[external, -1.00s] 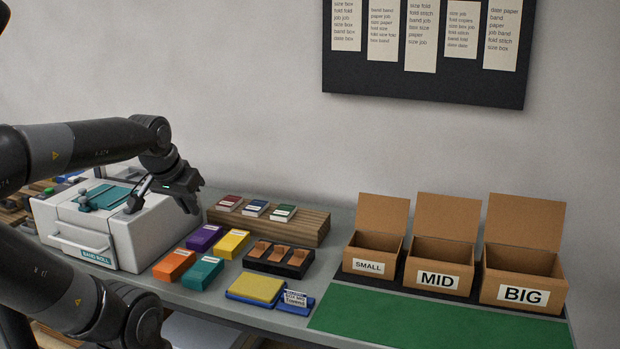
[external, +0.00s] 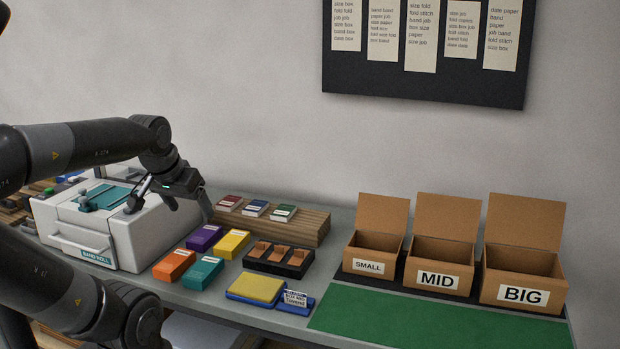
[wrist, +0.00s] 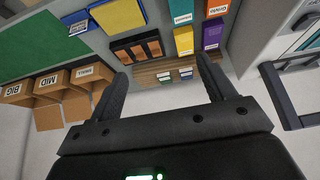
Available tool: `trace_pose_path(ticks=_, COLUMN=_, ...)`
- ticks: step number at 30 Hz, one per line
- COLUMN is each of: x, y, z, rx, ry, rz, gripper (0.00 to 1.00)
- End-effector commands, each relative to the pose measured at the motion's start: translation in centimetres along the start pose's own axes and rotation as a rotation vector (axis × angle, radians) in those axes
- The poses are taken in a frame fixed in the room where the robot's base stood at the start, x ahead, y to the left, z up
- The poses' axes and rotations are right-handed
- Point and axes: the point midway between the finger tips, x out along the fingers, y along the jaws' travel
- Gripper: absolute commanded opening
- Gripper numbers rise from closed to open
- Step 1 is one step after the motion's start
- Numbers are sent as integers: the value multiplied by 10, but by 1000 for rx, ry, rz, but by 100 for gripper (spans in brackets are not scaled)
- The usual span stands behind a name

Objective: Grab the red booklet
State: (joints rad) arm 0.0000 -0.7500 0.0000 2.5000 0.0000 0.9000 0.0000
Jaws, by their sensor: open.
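The red booklet (external: 229,202) lies at the left end of a row of three booklets on a wooden block (external: 290,233) in the external view. A blue booklet (external: 255,208) and a green booklet (external: 283,213) lie to its right. My gripper (external: 190,204) is open and empty, up and to the left of the red booklet, near the white machine. In the wrist view, the gripper's two fingers (wrist: 162,70) are spread apart. The green booklet (wrist: 164,76) and blue booklet (wrist: 186,74) show between them; the red one seems hidden behind the right finger.
The white machine (external: 135,240) stands left of the block. Orange, purple, yellow and teal boxes (external: 201,273) and a dark tray (external: 279,260) lie in front of it. Open cartons marked SMALL (external: 368,266), MID (external: 437,281) and BIG (external: 523,295) stand right, behind a green mat (external: 430,325).

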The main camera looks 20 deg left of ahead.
Motion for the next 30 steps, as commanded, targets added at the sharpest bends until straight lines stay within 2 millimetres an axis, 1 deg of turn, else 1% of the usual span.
trace_pose_path(ticks=2, x=0, y=0, z=-2, rx=0, ry=-2, rz=-1, gripper=75)
trace_pose_path(ticks=4, x=-1, y=-1, z=-9, rx=0, ry=-8, rz=-2, gripper=75)
trace_pose_path(ticks=7, x=-2, y=-4, z=-27, rx=0, ry=-32, rz=-6, gripper=75)
trace_pose_path(ticks=11, x=0, y=-10, z=-64, rx=2, ry=-73, rz=-12, gripper=75)
trace_pose_path(ticks=12, x=1, y=-12, z=-77, rx=2, ry=-86, rz=-14, gripper=75)
trace_pose_path(ticks=17, x=12, y=-23, z=-125, rx=5, ry=-140, rz=-20, gripper=75)
trace_pose_path(ticks=21, x=27, y=-35, z=-164, rx=5, ry=-187, rz=-24, gripper=75)
trace_pose_path(ticks=23, x=36, y=-41, z=-180, rx=7, ry=-207, rz=-24, gripper=75)
trace_pose_path(ticks=26, x=53, y=-51, z=-206, rx=6, ry=-241, rz=-25, gripper=75)
trace_pose_path(ticks=30, x=81, y=-66, z=-240, rx=7, ry=-287, rz=-24, gripper=75)
